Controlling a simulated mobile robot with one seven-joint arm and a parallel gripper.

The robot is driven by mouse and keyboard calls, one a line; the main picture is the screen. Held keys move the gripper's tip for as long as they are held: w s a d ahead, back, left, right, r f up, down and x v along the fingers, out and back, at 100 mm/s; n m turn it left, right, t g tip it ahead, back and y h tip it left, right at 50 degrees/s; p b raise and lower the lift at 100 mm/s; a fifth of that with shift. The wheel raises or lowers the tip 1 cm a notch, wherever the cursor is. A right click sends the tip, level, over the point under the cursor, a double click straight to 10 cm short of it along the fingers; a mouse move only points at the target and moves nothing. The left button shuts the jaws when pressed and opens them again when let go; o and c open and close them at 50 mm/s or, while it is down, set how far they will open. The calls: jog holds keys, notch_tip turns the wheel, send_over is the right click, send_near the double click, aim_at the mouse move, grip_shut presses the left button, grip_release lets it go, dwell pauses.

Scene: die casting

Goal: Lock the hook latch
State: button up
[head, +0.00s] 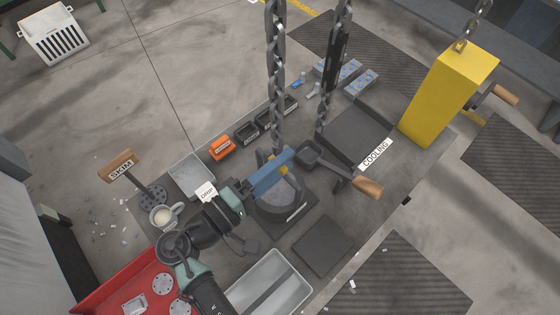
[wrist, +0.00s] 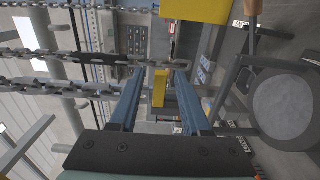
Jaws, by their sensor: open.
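The hook latch shows as a small yellow piece (wrist: 160,88) at the end of a hanging chain (wrist: 100,80) in the wrist view. In the head view a bit of yellow (head: 278,163) shows at the foot of the middle chain (head: 276,80), partly hidden by my gripper. My gripper (head: 288,156) is over the round pot (head: 279,204). Its blue fingers (wrist: 161,74) are open, one on each side of the yellow piece in the wrist view. I cannot tell whether they touch it, or whether the latch is locked.
A second chain (head: 336,60) hangs to the right. A yellow block (head: 448,95) hangs at the far right. A wooden-handled ladle (head: 340,172), a cup (head: 165,215), a grey tray (head: 268,285) and an orange box (head: 222,147) are on the table around my arm.

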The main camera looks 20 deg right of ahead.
grip_shut()
dwell(1.4)
